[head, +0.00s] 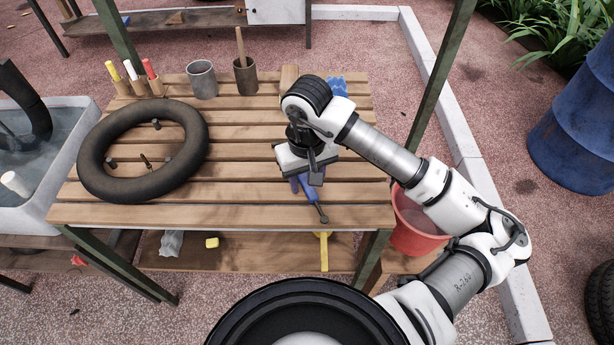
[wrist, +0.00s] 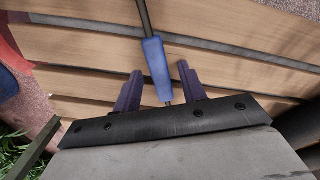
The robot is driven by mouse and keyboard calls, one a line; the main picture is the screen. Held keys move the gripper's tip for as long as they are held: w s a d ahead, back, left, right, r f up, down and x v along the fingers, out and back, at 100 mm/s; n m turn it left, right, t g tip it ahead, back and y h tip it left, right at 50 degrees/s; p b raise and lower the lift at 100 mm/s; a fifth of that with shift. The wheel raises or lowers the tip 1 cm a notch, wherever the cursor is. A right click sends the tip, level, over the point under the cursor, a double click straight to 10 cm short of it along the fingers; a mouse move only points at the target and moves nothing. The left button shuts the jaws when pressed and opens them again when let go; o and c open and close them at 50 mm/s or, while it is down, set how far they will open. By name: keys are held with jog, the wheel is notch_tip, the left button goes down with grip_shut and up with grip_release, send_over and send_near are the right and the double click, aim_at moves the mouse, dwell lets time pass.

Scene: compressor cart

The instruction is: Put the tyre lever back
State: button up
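The tyre lever (head: 310,191), with a blue handle and a dark metal shaft, appears to lie on the slatted wooden table (head: 240,214) near its front right. In the wrist view the lever (wrist: 156,60) runs roughly up the picture. My gripper (wrist: 158,72) has its two purple fingers apart, one on each side of the blue handle, with gaps visible on both sides. In the head view my gripper (head: 302,184) hangs over the lever and hides part of it. I cannot tell how far the fingertips are above the slats.
A black inner tube (head: 92,160) lies on the table's left. Behind it are small holders with coloured markers (head: 149,70), a grey cup (head: 202,80) and a brown cup (head: 246,78) holding a stick. A red bucket (head: 415,235) stands right of the table. The middle slats are clear.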

jog(key=shift+r+p, duration=0.2)
jog(key=shift+p, duration=0.15)
notch_tip(320, 180, up, 12)
jog(key=b, duration=0.2)
